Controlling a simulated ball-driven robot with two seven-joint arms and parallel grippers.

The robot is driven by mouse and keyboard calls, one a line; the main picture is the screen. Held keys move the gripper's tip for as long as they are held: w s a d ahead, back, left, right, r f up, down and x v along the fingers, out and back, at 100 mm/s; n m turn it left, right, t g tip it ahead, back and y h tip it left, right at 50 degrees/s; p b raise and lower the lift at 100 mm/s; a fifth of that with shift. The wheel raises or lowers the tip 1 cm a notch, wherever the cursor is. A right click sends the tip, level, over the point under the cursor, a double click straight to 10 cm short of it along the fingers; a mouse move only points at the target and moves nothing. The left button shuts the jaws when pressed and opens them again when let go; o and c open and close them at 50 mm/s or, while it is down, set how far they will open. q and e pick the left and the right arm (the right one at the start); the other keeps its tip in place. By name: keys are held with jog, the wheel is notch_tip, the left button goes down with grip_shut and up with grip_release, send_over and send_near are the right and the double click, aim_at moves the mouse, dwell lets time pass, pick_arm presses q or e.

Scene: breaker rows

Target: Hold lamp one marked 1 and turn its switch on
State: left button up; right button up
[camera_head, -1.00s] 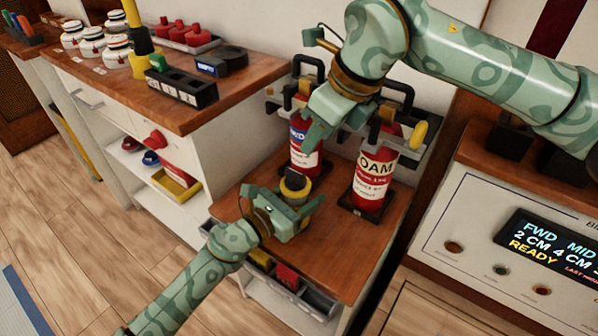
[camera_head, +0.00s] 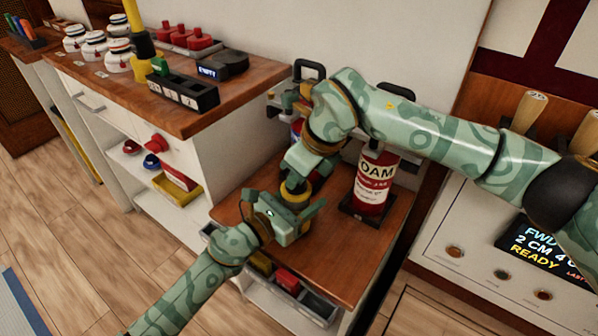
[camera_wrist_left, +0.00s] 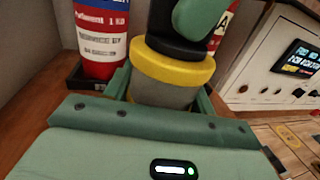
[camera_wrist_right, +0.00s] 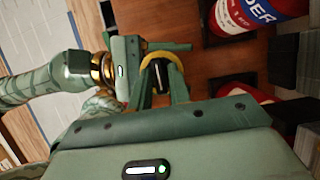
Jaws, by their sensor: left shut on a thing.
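A lamp with a yellow collar (camera_head: 291,192), grey body (camera_wrist_left: 160,88) and black top (camera_wrist_left: 165,45) is upright over the low wooden cabinet top. My left gripper (camera_head: 297,208) is shut around its body. No number on it is readable. My right gripper (camera_head: 297,168) comes down from above onto the lamp's black top. In the right wrist view its two fingers (camera_wrist_right: 161,82) stand apart, with a black part between them inside the yellow ring (camera_wrist_right: 152,58). The left wrist view shows one green finger over the black top. The switch itself cannot be made out.
A red FOAM extinguisher (camera_head: 372,180) stands just right of the grippers; another (camera_wrist_right: 250,14) stands behind them, largely covered by my right arm. The upper cabinet (camera_head: 235,88) holds a black numbered rack (camera_head: 178,90). A console (camera_head: 470,225) is at right.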

grip_shut()
jog(key=shift+m, duration=0.3)
jog(key=m+t+h, duration=0.1)
jog(key=m, duration=0.2)
jog(key=shift+m, duration=0.3)
jog(key=m+h, duration=0.1)
jog(key=m, duration=0.1)
jog(key=m+h, duration=0.1)
jog(key=m, duration=0.1)
jog(key=shift+a+m+t, duration=0.15)
jog(key=shift+m+t, duration=0.15)
jog(key=shift+t, duration=0.1)
jog(key=m+h, duration=0.1)
jog(key=m, duration=0.3)
jog(key=shift+a+m+h, duration=0.1)
jog(key=shift+m+h, duration=0.2)
jog(key=shift+h, duration=0.1)
jog(key=shift+a+m+g+h, duration=0.15)
jog(key=shift+m+h, duration=0.25)
jog(key=shift+m, duration=0.75)
jog(key=shift+d+m+g+h, duration=0.1)
jog(key=shift+m+g+h, duration=0.25)
jog(key=shift+m, duration=0.8)
